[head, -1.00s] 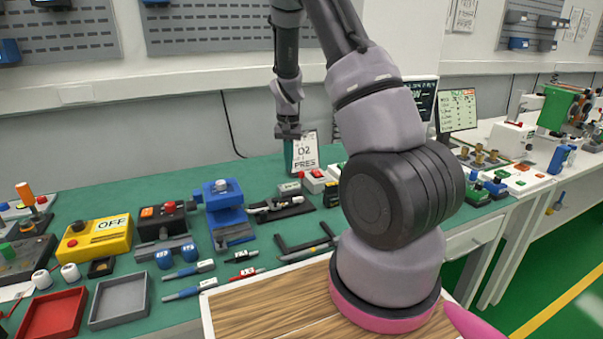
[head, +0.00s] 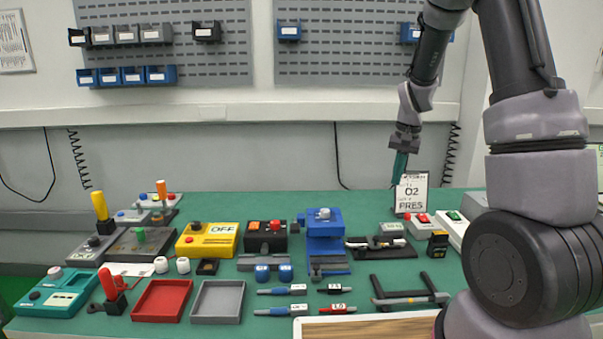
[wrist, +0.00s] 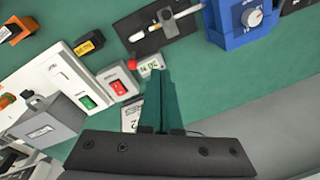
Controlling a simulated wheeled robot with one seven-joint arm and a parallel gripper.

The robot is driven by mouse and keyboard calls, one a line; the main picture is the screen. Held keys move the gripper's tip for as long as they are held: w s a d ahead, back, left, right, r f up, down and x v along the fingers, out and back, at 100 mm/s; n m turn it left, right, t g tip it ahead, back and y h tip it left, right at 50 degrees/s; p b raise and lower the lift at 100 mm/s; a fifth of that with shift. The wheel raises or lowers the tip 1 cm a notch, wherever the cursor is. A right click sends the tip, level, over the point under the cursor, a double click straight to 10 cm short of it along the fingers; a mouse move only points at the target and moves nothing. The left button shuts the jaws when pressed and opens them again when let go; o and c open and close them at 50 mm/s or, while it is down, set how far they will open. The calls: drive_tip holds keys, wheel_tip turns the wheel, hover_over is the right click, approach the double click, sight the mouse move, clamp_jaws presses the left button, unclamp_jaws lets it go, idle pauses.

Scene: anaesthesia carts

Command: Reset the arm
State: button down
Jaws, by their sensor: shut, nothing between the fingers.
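My arm rises at the right of the head view and bends over the back of the green bench (head: 265,204). My gripper (head: 395,183) hangs fingers down with teal fingers closed together and nothing between them. It is just left of a white sign (head: 412,192) reading "02 PRES". In the wrist view my gripper (wrist: 160,72) points over the bench, near a small box with a red button (wrist: 131,65) and a red rocker switch (wrist: 118,88). Part of the sign is hidden behind the fingers there.
A blue vise-like device (head: 323,230), a yellow OFF box (head: 208,240), a red tray (head: 162,301) and a grey tray (head: 217,302) stand on the bench. Pegboards with bins are on the back wall.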

drive_tip(key=s+a+r+t+y, duration=0.1)
drive_tip(key=s+a+r+t, duration=0.1)
drive_tip(key=s+r, duration=0.5)
drive_tip(key=s+a+r+t, duration=0.1)
drive_tip(key=s+r, duration=0.3)
drive_tip(key=r, duration=0.6)
drive_tip(key=s+a+r+n+t, duration=0.1)
drive_tip(key=s+r, duration=0.2)
drive_tip(key=s, duration=0.4)
drive_tip(key=s+a+r+t, duration=0.1)
drive_tip(key=s+r+t, duration=0.1)
drive_tip(key=s, duration=0.4)
drive_tip(key=shift+s+a+r+n, duration=0.35)
drive_tip(key=shift+s+r+n, duration=0.05)
